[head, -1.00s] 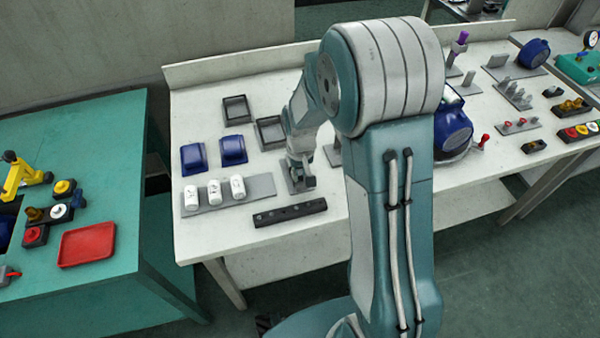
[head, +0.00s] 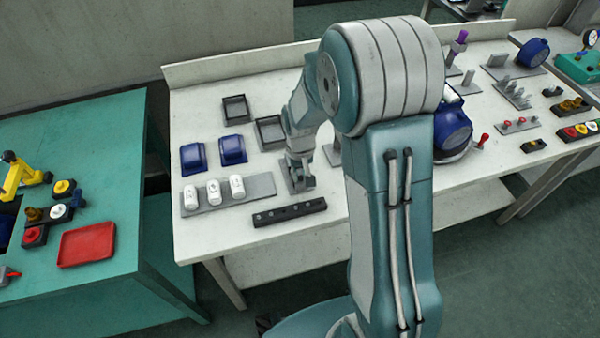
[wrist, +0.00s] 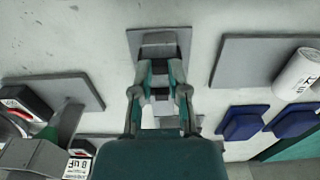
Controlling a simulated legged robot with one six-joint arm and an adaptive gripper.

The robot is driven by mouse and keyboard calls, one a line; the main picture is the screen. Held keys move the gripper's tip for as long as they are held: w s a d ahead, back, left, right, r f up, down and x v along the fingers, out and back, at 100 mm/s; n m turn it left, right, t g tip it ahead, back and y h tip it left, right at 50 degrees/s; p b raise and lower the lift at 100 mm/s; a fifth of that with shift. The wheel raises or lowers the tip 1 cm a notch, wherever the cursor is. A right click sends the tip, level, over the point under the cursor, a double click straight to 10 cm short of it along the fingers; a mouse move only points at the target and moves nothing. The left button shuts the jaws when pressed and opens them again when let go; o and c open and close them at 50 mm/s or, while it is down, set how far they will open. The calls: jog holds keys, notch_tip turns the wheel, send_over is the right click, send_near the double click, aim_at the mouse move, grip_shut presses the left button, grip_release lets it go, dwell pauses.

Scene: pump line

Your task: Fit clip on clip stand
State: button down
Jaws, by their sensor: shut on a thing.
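My gripper (wrist: 158,76) points at a small grey plate in the wrist view and is shut on a small grey piece, which I take to be the clip (wrist: 158,41). The clip is partly covered by the fingers. The grey plate, which I take to be the clip stand (wrist: 134,38), lies right behind the clip. In the head view my gripper (head: 302,182) is low over this plate (head: 291,189). I cannot tell whether the clip touches the stand or is seated on it.
A long black bar (head: 290,213) lies in front of the plate. A grey plate with white cylinders (head: 262,187) is to the left. Blue blocks (head: 233,150) and dark trays (head: 236,110) stand behind. A blue pump (head: 452,130) is right of my arm.

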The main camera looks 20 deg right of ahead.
jog(key=c, duration=0.6)
grip_release()
jog(key=shift+o, duration=0.2)
jog(key=shift+r, duration=3)
notch_tip(320, 180, up, 12)
